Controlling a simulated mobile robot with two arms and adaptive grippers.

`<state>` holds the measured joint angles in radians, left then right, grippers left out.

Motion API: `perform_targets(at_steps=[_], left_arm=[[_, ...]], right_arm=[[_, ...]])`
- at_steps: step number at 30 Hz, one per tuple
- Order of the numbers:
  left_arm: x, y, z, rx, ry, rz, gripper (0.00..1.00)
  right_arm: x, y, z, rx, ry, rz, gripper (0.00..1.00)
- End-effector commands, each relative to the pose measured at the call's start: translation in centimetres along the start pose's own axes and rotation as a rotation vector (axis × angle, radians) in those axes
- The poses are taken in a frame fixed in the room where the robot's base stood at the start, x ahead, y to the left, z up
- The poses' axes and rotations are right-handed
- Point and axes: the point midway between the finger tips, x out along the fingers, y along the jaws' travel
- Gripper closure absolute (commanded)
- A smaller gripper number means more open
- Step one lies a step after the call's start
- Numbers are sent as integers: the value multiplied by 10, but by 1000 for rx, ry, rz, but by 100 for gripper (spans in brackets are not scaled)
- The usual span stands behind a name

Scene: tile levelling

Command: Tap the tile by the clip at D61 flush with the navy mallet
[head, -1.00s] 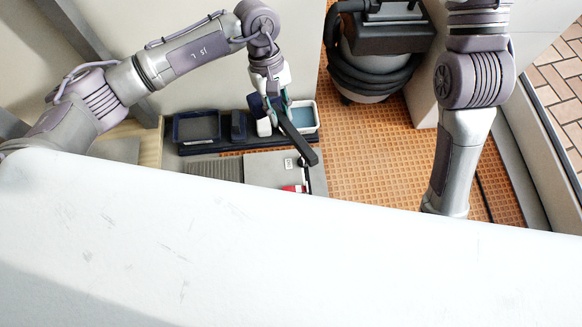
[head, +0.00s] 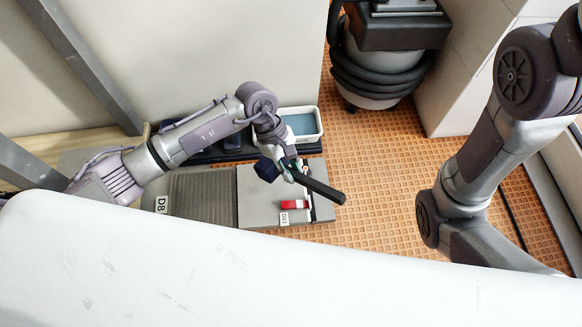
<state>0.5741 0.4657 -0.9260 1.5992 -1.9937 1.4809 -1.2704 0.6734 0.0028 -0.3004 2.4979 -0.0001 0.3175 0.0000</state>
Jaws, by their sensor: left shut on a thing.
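My left gripper (head: 288,168) is shut on the navy mallet. The mallet's navy head (head: 265,170) shows to the left of the fingers, and its black handle (head: 323,190) sticks out to the lower right. The mallet is over the back part of a smooth grey tile (head: 258,208); I cannot tell its height above it. A red and white clip (head: 294,204) sits at the tile's right side, in front of the mallet, with a D61 label (head: 284,218) beside it. My right gripper is out of view; only the right arm shows.
A ribbed grey surface (head: 203,198) lies left of the tile, with a D8 label (head: 161,204). Behind is a white tub with blue inside (head: 303,123). A black and grey vacuum-like machine (head: 385,65) stands on the orange floor (head: 380,170). A white surface (head: 220,275) hides the foreground.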

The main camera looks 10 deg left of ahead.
Motion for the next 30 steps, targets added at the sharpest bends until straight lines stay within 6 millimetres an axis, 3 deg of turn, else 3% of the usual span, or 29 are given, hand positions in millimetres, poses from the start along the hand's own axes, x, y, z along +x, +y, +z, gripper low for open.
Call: perform_targets(at_steps=[9, 15, 19, 30], left_arm=[[44, 0, -21, 0, -1, -1, 100], [61, 0, -29, 1, 0, 0, 100], [58, 0, -28, 2, 1, 1, 100], [18, 0, -9, 2, 1, 1, 100]], right_arm=[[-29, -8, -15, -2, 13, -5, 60], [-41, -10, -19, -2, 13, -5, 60], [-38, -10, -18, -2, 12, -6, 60], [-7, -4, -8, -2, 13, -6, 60]])
